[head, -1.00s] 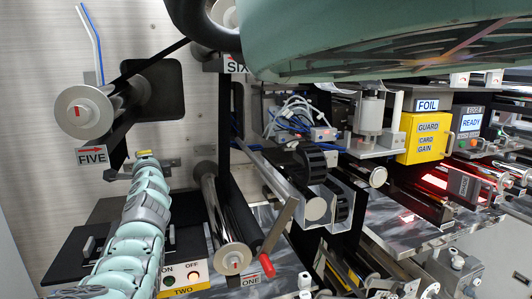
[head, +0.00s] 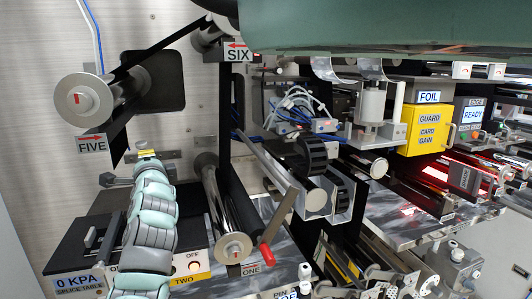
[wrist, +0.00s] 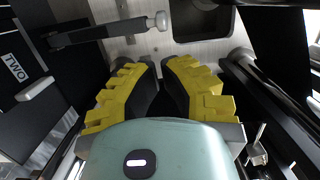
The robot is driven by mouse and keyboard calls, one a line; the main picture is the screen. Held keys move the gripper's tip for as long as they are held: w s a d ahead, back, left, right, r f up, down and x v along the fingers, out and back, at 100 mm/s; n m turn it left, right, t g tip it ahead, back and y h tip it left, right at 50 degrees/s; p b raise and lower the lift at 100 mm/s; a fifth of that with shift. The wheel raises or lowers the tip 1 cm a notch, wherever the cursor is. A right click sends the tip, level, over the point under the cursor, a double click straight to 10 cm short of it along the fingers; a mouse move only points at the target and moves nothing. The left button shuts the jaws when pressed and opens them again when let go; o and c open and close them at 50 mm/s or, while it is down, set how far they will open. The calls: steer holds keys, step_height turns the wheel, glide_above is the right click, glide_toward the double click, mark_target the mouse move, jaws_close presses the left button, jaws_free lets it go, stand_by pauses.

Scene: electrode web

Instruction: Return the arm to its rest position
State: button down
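My arm (head: 150,225) rises from the bottom edge at the lower left of the head view, over the splice table. My gripper is at its upper end, where only a small yellow part of it shows. In the wrist view the two yellow stepped fingers of my gripper (wrist: 160,68) stand apart with a gap between their tips. Nothing is held between them. A grey metal wall lies beyond the fingertips.
The splice table (head: 75,240) lies beside and under my arm, with a black lever (wrist: 105,32) near the fingers. Rollers FIVE (head: 85,98) and ONE (head: 234,248) flank the arm. A red-handled crank (head: 266,254) stands to the right.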

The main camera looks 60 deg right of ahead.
steer(key=shift+s+a, duration=0.2)
steer(key=shift+s, duration=0.5)
steer(key=shift+f, duration=0.1)
